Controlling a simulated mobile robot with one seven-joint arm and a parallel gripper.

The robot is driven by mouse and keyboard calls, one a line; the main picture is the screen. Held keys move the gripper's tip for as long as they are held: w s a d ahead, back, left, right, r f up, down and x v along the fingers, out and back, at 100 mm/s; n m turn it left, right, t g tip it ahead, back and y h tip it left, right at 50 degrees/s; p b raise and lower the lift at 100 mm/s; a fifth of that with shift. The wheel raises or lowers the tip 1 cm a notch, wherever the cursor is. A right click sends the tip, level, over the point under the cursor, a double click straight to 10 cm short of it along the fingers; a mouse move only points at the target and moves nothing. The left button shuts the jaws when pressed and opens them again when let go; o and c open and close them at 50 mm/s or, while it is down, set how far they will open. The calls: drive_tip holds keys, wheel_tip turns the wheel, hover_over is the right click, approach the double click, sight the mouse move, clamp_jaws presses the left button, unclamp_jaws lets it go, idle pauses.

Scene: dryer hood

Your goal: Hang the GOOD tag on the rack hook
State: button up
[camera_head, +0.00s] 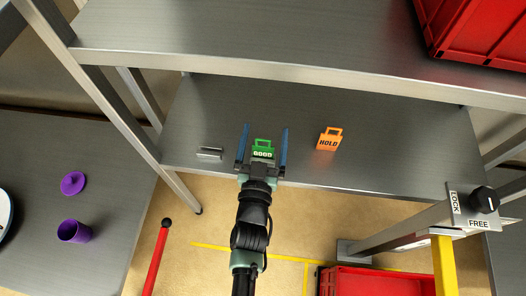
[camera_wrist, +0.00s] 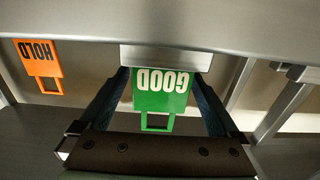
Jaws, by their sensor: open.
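My gripper (camera_head: 266,129) is open, with one blue finger on each side of this tag and visible gaps. In the wrist view the GOOD tag (camera_wrist: 161,90) appears upside down between the spread fingers (camera_wrist: 161,78).
An orange HOLD tag (camera_head: 329,143) stands right of my gripper. An upper shelf (camera_head: 270,50) overhangs behind, with a red crate (camera_head: 480,35). A LOCK/FREE knob (camera_head: 484,199) is at right. Purple items (camera_head: 74,232) lie on the left table. Bare shelf lies behind the tags.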

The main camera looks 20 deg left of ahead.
drive_tip(key=shift+w, duration=0.1)
drive_tip(key=shift+c, duration=0.3)
drive_tip(key=c, duration=1.4)
